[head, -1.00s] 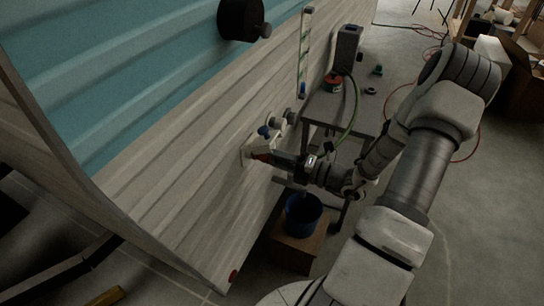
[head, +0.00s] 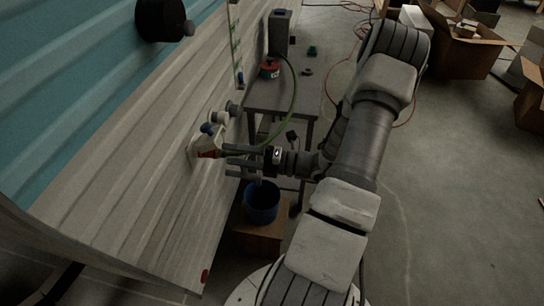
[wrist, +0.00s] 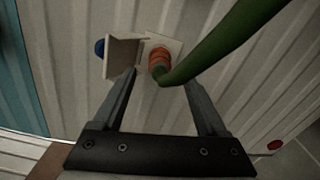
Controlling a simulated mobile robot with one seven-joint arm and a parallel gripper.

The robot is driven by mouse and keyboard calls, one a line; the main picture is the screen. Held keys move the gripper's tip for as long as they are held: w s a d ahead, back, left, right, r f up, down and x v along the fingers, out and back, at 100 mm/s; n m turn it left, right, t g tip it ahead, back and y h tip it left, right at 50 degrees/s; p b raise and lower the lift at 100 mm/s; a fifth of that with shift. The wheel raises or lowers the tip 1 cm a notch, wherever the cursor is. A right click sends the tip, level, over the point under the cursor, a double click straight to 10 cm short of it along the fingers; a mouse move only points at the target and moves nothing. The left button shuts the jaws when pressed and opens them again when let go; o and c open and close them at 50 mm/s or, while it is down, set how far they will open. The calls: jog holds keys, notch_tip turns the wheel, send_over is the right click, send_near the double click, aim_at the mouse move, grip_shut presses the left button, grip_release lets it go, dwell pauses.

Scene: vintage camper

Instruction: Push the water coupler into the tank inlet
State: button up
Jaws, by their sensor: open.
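The water coupler (wrist: 159,61) is an orange ribbed piece on the end of a green hose (wrist: 228,42). It sits against the square pale plate of the tank inlet (wrist: 176,46) on the camper wall, apparently in its opening; how deep I cannot tell. In the head view the coupler is a small red piece (head: 208,154) at the inlet plate (head: 195,150). My gripper (head: 227,161) is open and empty, just out from the coupler. In the wrist view its fingertips (wrist: 159,77) are spread on either side, with the hose passing across the right finger.
A pale flap (wrist: 122,57) and a blue knob (wrist: 99,47) stand left of the inlet. A grey table (head: 270,97) with a red hose reel (head: 270,69) is behind my arm. A blue bucket (head: 262,202) stands on a box (head: 258,236) below.

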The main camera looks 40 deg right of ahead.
jog(key=p+v, duration=0.1)
jog(key=v, duration=1.1)
jog(key=shift+p, duration=0.3)
